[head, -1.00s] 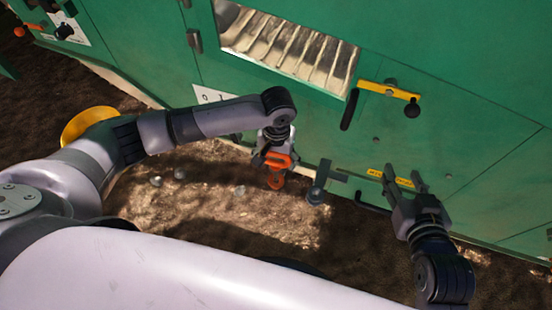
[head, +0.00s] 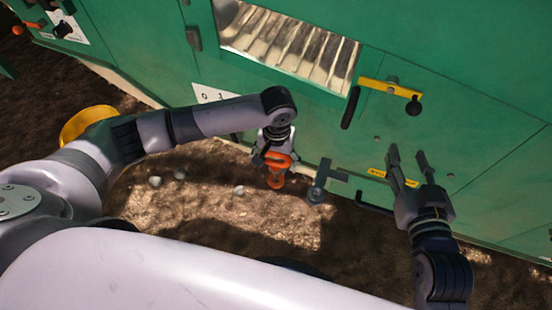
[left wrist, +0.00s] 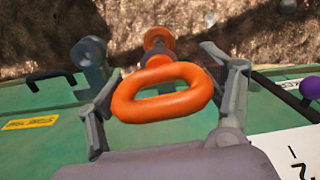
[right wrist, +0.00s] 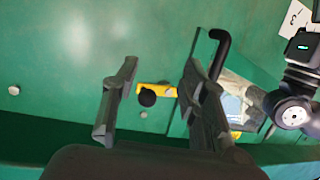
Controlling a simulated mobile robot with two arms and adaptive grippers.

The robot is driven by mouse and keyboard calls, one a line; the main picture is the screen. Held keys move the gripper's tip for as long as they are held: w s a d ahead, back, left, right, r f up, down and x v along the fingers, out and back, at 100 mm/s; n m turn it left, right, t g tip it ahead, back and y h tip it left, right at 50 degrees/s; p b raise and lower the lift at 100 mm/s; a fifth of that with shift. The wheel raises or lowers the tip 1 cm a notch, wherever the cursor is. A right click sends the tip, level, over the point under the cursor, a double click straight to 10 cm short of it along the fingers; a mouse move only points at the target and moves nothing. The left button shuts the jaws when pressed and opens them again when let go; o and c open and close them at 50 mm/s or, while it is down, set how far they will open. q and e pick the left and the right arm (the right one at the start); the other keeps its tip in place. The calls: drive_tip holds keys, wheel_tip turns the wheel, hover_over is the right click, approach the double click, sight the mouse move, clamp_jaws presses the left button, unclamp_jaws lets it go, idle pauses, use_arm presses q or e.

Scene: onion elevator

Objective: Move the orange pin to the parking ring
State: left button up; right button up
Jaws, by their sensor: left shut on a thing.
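The orange pin (head: 277,160) has a loop handle and hangs in front of the green machine. My left gripper (head: 275,158) is shut on it. In the left wrist view the orange loop (left wrist: 160,92) lies between the two fingers, with a grey shaft and an orange round part beyond it. A dark grey bracket with a round post (head: 316,190) stands just right of the pin and also shows in the left wrist view (left wrist: 88,52). I cannot tell whether it is the parking ring. My right gripper (head: 407,160) is open and empty near the panel.
The green machine wall (head: 460,110) fills the back. A yellow latch bar with a black knob (head: 390,88) and a black handle (head: 372,203) stick out from it. Several pale onion-like lumps (head: 155,182) lie on the soil. A yellow round thing (head: 85,122) is behind my left arm.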

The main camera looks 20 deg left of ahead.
sight(276, 168)
use_arm(q)
drive_tip(key=shift+f+b, duration=0.25)
drive_tip(key=shift+b, duration=0.2)
drive_tip(key=shift+f+b, duration=0.3)
drive_tip(key=shift+b, duration=0.2)
drive_tip(key=shift+f+b, duration=0.25)
drive_tip(key=shift+b, duration=0.2)
drive_tip(key=shift+f+b, duration=0.25)
drive_tip(key=shift+b, duration=0.2)
drive_tip(key=shift+f, duration=2.05)
use_arm(e)
drive_tip(key=s+a+r+t+y, duration=0.1)
drive_tip(key=s+r+t+y, duration=0.2)
drive_tip(key=r+t, duration=0.7)
drive_tip(key=shift+a+r, duration=0.2)
drive_tip(key=shift+r, duration=2.7)
use_arm(q)
drive_tip(key=shift+f, duration=0.1)
drive_tip(key=o, duration=1.4)
